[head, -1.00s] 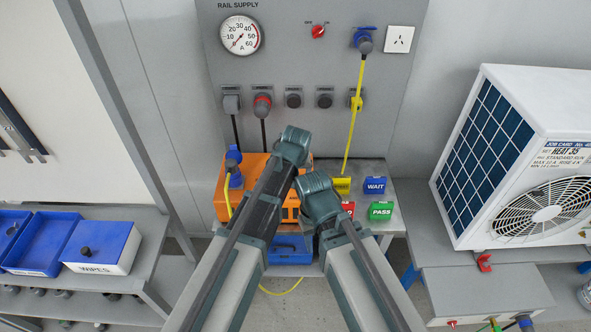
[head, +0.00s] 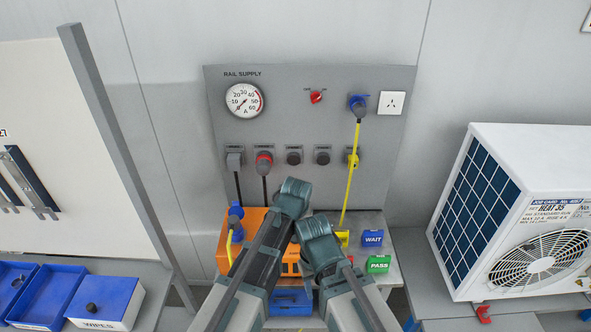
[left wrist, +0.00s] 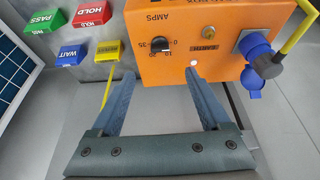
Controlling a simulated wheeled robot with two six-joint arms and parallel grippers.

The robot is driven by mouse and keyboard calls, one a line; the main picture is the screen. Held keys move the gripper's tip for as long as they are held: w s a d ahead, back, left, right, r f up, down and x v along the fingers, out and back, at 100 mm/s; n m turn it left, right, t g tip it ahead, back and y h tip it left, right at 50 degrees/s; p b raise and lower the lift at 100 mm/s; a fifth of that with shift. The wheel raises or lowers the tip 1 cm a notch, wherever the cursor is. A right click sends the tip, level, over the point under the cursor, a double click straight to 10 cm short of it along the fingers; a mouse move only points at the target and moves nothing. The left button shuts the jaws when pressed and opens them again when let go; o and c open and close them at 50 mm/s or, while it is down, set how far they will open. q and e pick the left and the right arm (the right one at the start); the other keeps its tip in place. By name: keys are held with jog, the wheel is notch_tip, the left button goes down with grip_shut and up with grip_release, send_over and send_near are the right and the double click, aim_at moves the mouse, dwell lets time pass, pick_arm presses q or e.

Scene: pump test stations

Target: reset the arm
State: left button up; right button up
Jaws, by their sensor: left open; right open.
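My left arm (head: 262,255) reaches up from the bottom of the head view, in front of the orange box (head: 228,240). In the left wrist view my left gripper (left wrist: 158,76) is open, with two blue-grey fingers apart and nothing between them. Its tips are near the orange box (left wrist: 205,50). My right gripper (head: 320,245) is beside the left arm, and its fingers are hidden behind its own dark wrist parts. No held object shows at either gripper.
A green PASS block (head: 378,264) and a blue WAIT block (head: 372,238) stand right of the arms. A red HOLD block (left wrist: 92,12) shows in the left wrist view. A yellow cable (head: 351,180) hangs from the wall panel (head: 300,125). A white unit (head: 500,150) stands at right.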

pick_arm(q)
jog(key=s+a+f+g, duration=0.2)
jog(key=s+a+g, duration=0.2)
jog(key=s+a, duration=1.25)
jog(key=s+d+f+m+y+b, duration=0.1)
jog(key=s+d+f+m+b, duration=0.3)
jog(key=d+f+b, duration=0.3)
jog(key=d, duration=0.3)
jog(key=shift+s+d+g+b, duration=0.2)
jog(key=shift+g+b, duration=0.1)
dwell(0.9)
